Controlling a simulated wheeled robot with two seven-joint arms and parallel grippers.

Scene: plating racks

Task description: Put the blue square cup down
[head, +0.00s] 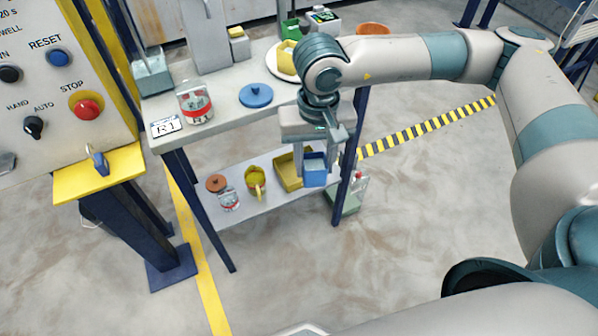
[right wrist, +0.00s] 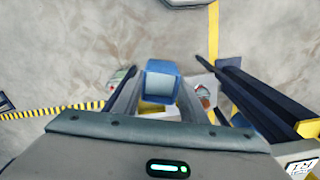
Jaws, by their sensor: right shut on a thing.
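The blue square cup (head: 315,171) is in my right gripper (head: 317,152), at the right end of the rack's lower shelf (head: 222,211). The gripper points down and is shut on the cup. In the right wrist view the cup (right wrist: 161,82) sits between the two fingers of the right gripper (right wrist: 158,98). A yellow square container (head: 288,173) is just left of the cup in the head view. I cannot tell whether the cup touches the shelf. My left gripper is not in view.
The lower shelf also holds a yellow cup (head: 255,181), a brown lid (head: 216,183) and a small jar (head: 229,200). The upper shelf (head: 228,121) above bears a blue lid (head: 256,95) and a labelled jar (head: 195,103). A dark rack leg (head: 341,196) stands close right of the cup.

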